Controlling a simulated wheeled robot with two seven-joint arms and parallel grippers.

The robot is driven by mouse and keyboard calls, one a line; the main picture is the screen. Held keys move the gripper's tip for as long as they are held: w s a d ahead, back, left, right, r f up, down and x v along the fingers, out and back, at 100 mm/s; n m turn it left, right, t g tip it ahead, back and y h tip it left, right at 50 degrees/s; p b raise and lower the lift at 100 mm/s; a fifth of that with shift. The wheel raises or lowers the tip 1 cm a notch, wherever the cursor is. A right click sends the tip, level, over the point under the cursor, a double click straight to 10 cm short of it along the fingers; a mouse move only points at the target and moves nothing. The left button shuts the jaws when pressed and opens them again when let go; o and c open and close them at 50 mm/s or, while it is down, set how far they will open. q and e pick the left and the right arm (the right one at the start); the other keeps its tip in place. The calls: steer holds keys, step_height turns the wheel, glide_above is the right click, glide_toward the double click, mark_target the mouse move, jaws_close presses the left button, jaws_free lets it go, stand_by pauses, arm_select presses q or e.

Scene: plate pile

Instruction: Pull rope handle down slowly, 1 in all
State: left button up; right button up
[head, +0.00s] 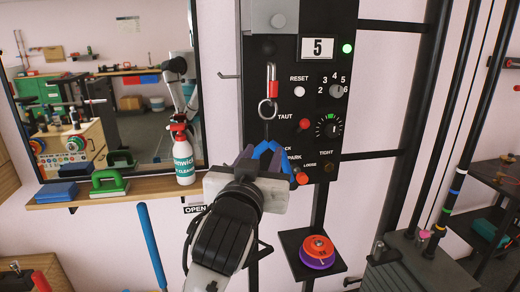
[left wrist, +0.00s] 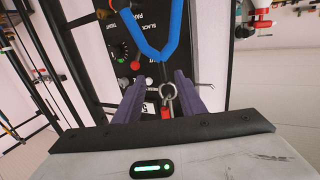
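The rope handle (head: 265,150) is a blue loop hanging from a dark cord below a metal ring (head: 268,109) on the black control panel. It spreads downward like an inverted V; its lower part is hidden behind my left gripper (head: 263,162). In the left wrist view the blue handle (left wrist: 160,54) shows just past the tips of my left gripper (left wrist: 158,78). The two dark fingers are apart, with nothing held between them. I cannot tell whether they touch the handle. My right gripper is in neither view.
The panel (head: 315,75) carries a display reading 5, a green light, dials and a red button. An orange knob (head: 302,178) is close right of my gripper. A spray bottle (head: 182,152) stands on the shelf (head: 135,190) at left. A small platform (head: 295,250) holds colored discs.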

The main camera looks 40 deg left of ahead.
mark_target(268, 134)
arm_select(q)
steer(key=shift+a+r+x, duration=0.1)
steer(key=shift+r+x, duration=0.1)
steer(key=shift+x, duration=1.6)
steer(key=shift+a+r+x, duration=0.1)
steer(key=shift+r+x, duration=0.1)
steer(key=shift+x, duration=1.6)
steer(key=shift+a+r+x, duration=0.1)
steer(key=shift+r+x, duration=0.1)
steer(key=shift+x, duration=1.6)
steer(key=shift+s, duration=0.1)
jaws_close()
